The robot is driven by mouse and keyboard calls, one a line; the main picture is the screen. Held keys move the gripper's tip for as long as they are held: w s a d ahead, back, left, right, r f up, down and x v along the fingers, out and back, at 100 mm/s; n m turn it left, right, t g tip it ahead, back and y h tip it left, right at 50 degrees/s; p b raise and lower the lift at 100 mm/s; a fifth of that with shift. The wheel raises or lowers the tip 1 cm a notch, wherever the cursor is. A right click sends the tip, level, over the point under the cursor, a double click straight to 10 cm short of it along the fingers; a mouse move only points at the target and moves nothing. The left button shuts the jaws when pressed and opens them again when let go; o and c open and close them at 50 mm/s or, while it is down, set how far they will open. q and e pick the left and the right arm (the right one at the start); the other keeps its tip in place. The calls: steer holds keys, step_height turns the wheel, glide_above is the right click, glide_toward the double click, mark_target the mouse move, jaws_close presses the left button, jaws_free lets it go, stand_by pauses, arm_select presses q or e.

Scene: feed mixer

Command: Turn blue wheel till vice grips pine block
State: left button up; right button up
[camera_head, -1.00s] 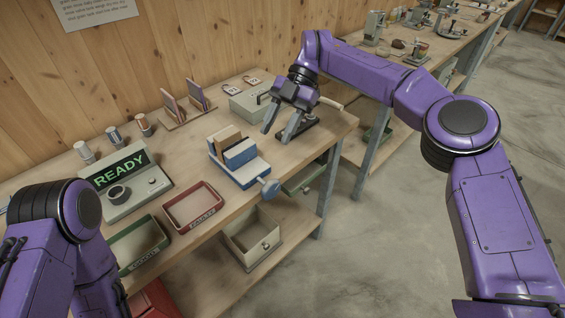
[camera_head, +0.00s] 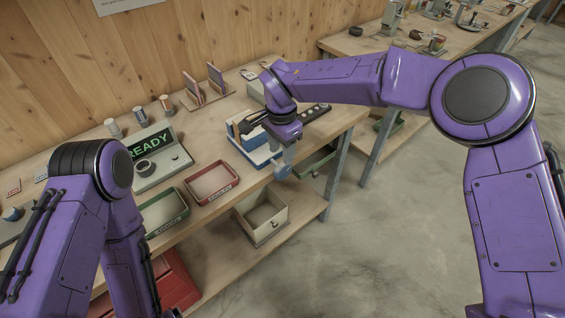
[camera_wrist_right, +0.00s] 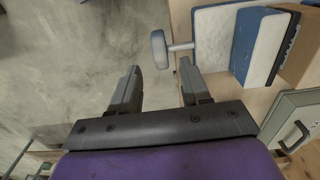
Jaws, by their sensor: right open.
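The vice (camera_head: 254,153) stands on the workbench, blue and white, partly hidden by my right gripper (camera_head: 268,143). Its blue wheel (camera_head: 282,172) sticks out at the bench's front edge. In the right wrist view the wheel (camera_wrist_right: 160,48) sits on a short shaft beside the vice (camera_wrist_right: 222,38). There my right gripper (camera_wrist_right: 160,85) is open and empty, with the wheel beyond its fingertips, roughly between them. The pine block (camera_head: 236,122) is mostly hidden in the head view; brown wood shows beside the blue jaw in the wrist view (camera_wrist_right: 303,68). My left gripper is out of view.
A display unit reading READY (camera_head: 157,160), a red tray (camera_head: 235,182) and a green tray (camera_head: 183,222) are left of the vice. A grey-green box (camera_head: 256,91) stands behind. An open drawer-like bin (camera_head: 262,222) is on the lower shelf.

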mark_target(281, 164)
step_height(281, 164, down, 6)
steer(key=shift+f+p, duration=0.15)
steer(key=shift+p, duration=0.45)
jaws_close()
steer(key=shift+d+y, duration=0.1)
steer(key=shift+y, duration=0.2)
steer(key=shift+w+d+g+y, duration=0.15)
steer(key=shift+g+y, duration=0.25)
steer(key=shift+g, duration=0.1)
steer(key=shift+w+d+f+g+y, duration=0.15)
steer(key=shift+g+y, duration=0.25)
steer(key=shift+y, duration=0.2)
steer(key=shift+w+d+f+g+y+b, duration=0.1)
steer(key=shift+g+y+b, duration=0.25)
steer(key=shift+b, duration=0.25)
steer(key=shift+w+d+f+g+y+b, duration=0.1)
steer(key=shift+g+y+b, duration=0.15)
steer(key=shift+y+b, duration=0.3)
steer(key=shift+d+r+g+y+b, duration=0.2)
steer(key=shift+g+y+b, duration=0.4)
steer(key=shift+b, duration=0.5)
